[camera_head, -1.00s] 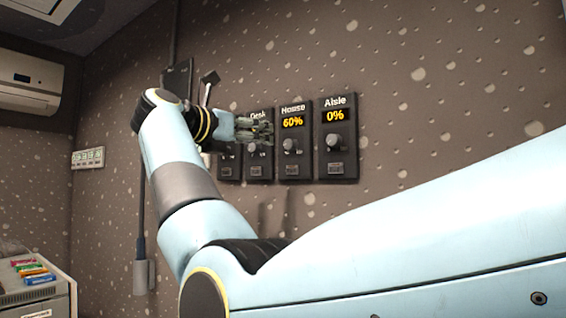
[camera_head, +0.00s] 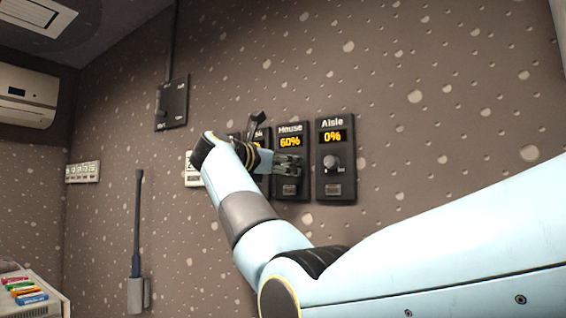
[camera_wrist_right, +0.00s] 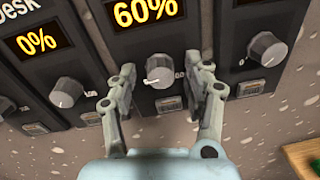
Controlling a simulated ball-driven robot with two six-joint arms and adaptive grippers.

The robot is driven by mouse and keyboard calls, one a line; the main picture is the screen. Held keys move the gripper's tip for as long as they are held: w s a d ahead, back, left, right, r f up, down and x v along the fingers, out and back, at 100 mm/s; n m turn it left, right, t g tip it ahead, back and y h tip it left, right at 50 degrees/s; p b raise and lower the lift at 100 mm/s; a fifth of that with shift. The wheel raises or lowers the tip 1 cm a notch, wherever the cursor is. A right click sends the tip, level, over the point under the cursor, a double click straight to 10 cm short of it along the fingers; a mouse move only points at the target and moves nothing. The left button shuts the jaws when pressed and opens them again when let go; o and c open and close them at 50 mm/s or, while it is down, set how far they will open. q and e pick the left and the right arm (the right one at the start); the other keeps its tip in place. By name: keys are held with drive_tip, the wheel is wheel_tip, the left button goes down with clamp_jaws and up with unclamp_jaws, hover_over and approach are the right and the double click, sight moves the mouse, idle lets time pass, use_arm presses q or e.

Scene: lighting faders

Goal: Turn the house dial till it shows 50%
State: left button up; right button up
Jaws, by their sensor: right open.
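The House panel (camera_head: 291,128) is a dark wall unit whose display reads 60%. In the right wrist view its display (camera_wrist_right: 145,12) also reads 60%. The house dial (camera_wrist_right: 159,71) is a grey round knob below that display, seen between the fingers of my right gripper (camera_wrist_right: 160,88). The fingers are open, one on each side of the dial, with visible gaps. In the head view my right gripper (camera_head: 288,164) covers the dial. My left gripper is not in view.
A switch box (camera_head: 172,103) is farther left.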

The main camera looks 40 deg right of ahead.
clamp_jaws()
idle(0.3)
drive_tip(key=shift+n, duration=0.3)
drive_tip(key=n+p, duration=0.1)
drive_tip(key=n, duration=0.2)
drive_tip(key=shift+n+p, duration=0.8)
drive_tip(key=shift+n, duration=1.4)
unclamp_jaws()
